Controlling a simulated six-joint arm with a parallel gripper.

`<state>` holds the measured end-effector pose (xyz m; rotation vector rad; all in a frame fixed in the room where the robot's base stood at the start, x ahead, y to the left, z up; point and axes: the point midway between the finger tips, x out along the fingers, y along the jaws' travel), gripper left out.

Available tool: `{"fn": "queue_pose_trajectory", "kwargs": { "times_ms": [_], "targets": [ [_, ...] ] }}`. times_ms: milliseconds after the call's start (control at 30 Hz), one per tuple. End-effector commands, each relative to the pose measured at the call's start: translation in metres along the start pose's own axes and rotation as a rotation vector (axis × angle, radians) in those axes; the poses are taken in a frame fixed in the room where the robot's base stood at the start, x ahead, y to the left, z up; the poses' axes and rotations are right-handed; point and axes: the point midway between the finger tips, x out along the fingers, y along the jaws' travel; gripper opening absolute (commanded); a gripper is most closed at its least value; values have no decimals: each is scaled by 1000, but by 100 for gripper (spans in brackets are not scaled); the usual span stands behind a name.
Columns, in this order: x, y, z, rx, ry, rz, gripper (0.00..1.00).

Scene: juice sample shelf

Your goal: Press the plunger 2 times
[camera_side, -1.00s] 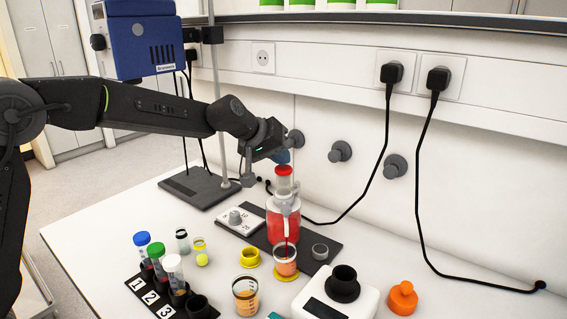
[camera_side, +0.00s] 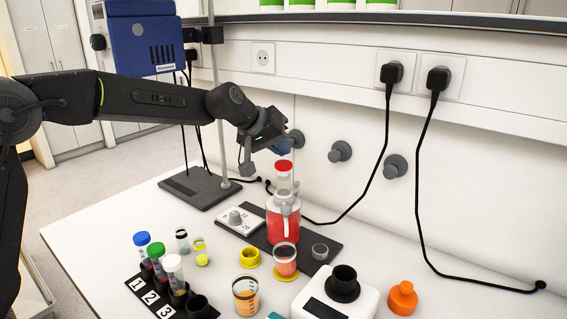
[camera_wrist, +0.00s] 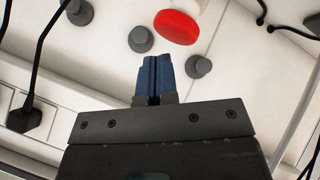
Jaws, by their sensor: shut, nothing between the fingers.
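The dispenser bottle (camera_side: 283,228) holds red liquid and stands upright on a dark base plate. Its plunger has a red cap (camera_side: 284,164) on a clear, pale stem and stands raised. The cap also shows in the wrist view (camera_wrist: 176,28), beyond the fingertips and slightly right. My gripper (camera_side: 283,147) is shut and empty, its blue fingertips just above the cap, apparently with a small gap. The shut fingers also show in the wrist view (camera_wrist: 153,76). A clear cup (camera_side: 285,262) with reddish liquid stands in front of the bottle, under its spout.
A white dial unit (camera_side: 240,220) stands left of the bottle. In front are a tube rack (camera_side: 152,299), a beaker of orange liquid (camera_side: 246,298) and a white device (camera_side: 322,301). A stand pole (camera_side: 220,110) rises behind my wrist. Cables hang along the wall at right.

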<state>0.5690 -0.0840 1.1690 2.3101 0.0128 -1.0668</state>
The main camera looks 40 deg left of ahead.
Motion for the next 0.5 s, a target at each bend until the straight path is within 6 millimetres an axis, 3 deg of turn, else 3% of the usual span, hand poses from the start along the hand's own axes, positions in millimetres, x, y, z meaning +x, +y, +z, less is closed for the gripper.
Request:
{"fn": "queue_pose_trajectory", "kwargs": {
  "times_ms": [267,500],
  "targets": [
    [-1,1,-1,0,2,1,0],
    [-15,11,-11,0,4,3,0]
  ]
}}
